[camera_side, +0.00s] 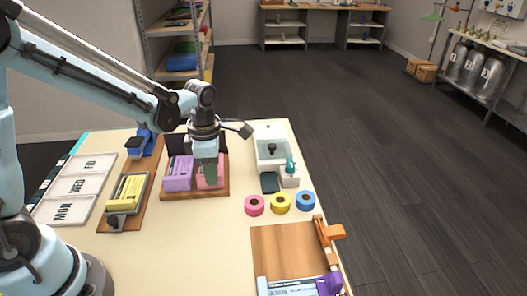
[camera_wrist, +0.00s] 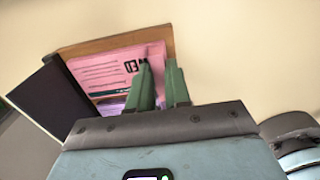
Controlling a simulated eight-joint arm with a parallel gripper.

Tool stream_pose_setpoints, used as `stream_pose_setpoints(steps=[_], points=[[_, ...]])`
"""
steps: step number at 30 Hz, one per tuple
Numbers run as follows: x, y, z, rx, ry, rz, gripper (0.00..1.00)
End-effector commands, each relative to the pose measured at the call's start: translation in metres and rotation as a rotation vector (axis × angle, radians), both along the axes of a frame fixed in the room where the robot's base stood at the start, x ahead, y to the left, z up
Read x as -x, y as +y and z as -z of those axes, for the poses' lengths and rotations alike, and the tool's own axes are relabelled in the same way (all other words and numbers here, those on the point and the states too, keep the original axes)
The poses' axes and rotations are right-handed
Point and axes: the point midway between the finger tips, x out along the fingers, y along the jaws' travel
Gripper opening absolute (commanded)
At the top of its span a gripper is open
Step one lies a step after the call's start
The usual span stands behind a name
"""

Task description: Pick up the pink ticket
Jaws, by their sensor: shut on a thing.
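The pink ticket (camera_wrist: 157,54) shows between the two green fingers of my gripper (camera_wrist: 158,72) in the wrist view, and my gripper is shut on it. More pink tickets (camera_wrist: 108,72) with printed lines and a dark mark lie right beside it. In the side view, my gripper (camera_side: 210,171) points down over the pink tickets (camera_side: 201,183) in the right part of a wooden holder (camera_side: 195,196). The fingers hide part of the pink tickets. I cannot tell whether the held ticket is clear of the others.
Purple tickets (camera_side: 178,176) stand just left of the pink ones. A tray of yellow tickets (camera_side: 127,189) is further left. A white dispenser (camera_side: 272,150) and pink (camera_side: 254,205), yellow (camera_side: 280,202) and blue (camera_side: 306,200) rolls stand to the right. The front middle of the table is clear.

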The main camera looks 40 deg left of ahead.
Motion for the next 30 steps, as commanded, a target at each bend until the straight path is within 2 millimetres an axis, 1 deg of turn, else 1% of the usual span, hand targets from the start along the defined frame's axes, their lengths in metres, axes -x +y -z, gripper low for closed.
stream_pose_setpoints(steps=[8,13,17,23,24,30], points=[[0.0,0.0,-0.001,0.0,0.0,0.0,0.0],[0.0,0.0,-0.006,0.0,0.0,0.0,0.0],[0.0,0.0,-0.017,0.0,0.0,0.0,0.0],[0.0,0.0,-0.043,0.0,0.0,0.0,0.0],[0.005,-0.009,-0.047,0.0,0.0,0.005,0.0],[0.027,-0.045,-0.071,0.0,0.0,0.007,0.0]])
